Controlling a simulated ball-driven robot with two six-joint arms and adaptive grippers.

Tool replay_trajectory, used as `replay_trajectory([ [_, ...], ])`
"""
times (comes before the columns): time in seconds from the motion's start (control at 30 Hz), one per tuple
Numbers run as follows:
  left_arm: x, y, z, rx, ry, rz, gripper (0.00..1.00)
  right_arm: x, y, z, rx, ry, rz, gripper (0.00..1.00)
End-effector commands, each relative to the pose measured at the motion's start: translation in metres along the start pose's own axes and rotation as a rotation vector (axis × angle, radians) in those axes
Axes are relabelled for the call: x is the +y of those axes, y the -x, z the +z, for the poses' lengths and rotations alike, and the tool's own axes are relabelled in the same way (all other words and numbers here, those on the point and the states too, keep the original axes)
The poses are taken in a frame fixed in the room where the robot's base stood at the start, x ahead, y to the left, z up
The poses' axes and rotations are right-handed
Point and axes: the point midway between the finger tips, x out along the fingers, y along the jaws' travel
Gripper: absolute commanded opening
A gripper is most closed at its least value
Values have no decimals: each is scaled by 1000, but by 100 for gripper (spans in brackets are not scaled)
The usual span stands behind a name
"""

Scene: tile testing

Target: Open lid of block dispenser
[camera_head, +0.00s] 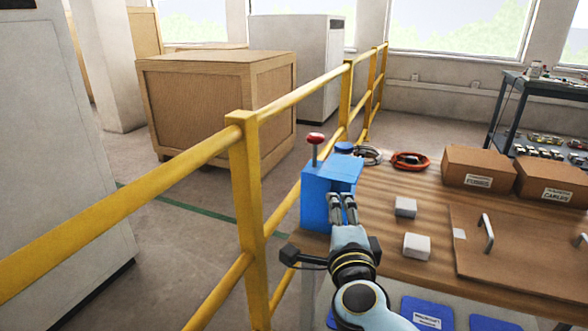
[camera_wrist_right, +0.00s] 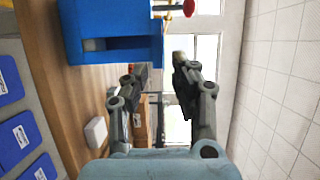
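The blue block dispenser (camera_head: 318,190) stands at the left end of the wooden table. A red knob (camera_head: 315,138) on a grey stem rises at its far left side. In the right wrist view the dispenser (camera_wrist_right: 75,30) fills the top left, with a dark slot in its face, and the red knob (camera_wrist_right: 188,8) shows at the top edge. I cannot clearly tell the lid's edges. My right gripper (camera_head: 343,198) is in front of the dispenser's near side. In the wrist view its fingers (camera_wrist_right: 160,68) are apart with nothing between them. My left gripper is out of view.
A yellow railing (camera_head: 246,190) runs along the table's left. Two pale blocks, one grey (camera_head: 405,207) and one white (camera_head: 416,246), lie right of my gripper. A wooden board with handles (camera_head: 520,260), cardboard boxes (camera_head: 480,168) and an orange coil (camera_head: 410,160) are farther right and back.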

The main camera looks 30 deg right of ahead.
Motion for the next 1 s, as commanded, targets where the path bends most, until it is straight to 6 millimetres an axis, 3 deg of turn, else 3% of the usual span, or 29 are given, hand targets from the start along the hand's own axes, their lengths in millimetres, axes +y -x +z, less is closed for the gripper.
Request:
replay_trajectory([
  [0.17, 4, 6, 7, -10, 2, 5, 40, -5, -13, 3, -2, -1, -2, 26],
  [0.33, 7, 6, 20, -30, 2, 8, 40, -5, -45, 3, -4, 3, -3, 26],
  [0.6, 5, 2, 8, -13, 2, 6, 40, -3, -93, 3, -4, 3, -1, 26],
  [0.8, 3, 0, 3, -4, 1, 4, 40, -3, -108, 3, -5, 3, 1, 26],
  [1.0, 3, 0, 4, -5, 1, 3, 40, -3, -109, 3, -5, 2, 1, 26],
])
